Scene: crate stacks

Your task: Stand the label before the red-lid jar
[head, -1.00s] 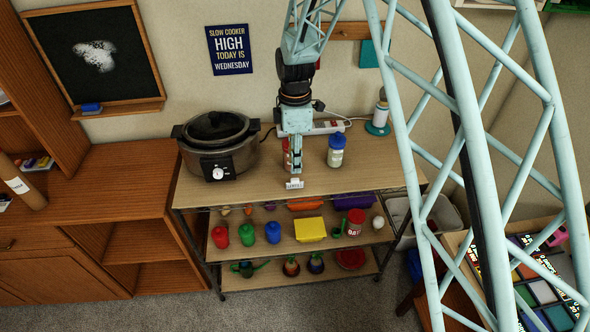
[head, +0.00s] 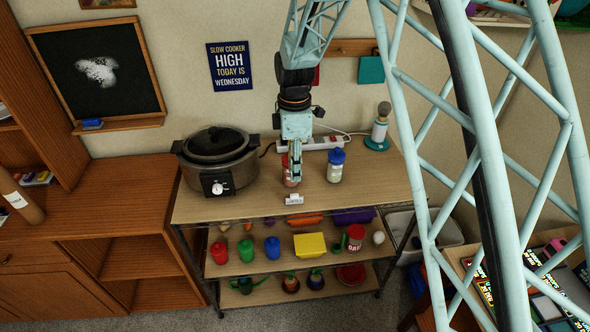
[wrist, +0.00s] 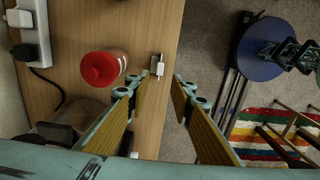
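The label (head: 294,199) is a small white card with dark lettering, upright near the front edge of the shelf top and facing front. In the wrist view the label (wrist: 159,68) lies just beyond and between my fingertips. My gripper (head: 295,182) is just above it, and its fingers (wrist: 159,78) are spread with a gap between them. The red-lid jar (head: 287,173) is behind my gripper and partly hidden by it. In the wrist view the red-lid jar (wrist: 100,69) stands to the left of the label, apart from it.
A blue-lid jar (head: 335,166) stands right of the red-lid jar. A slow cooker (head: 217,160) is at the left of the shelf top (head: 375,183). A power strip (head: 322,143) lies at the back. Lower shelves hold several cups, boxes and pots.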

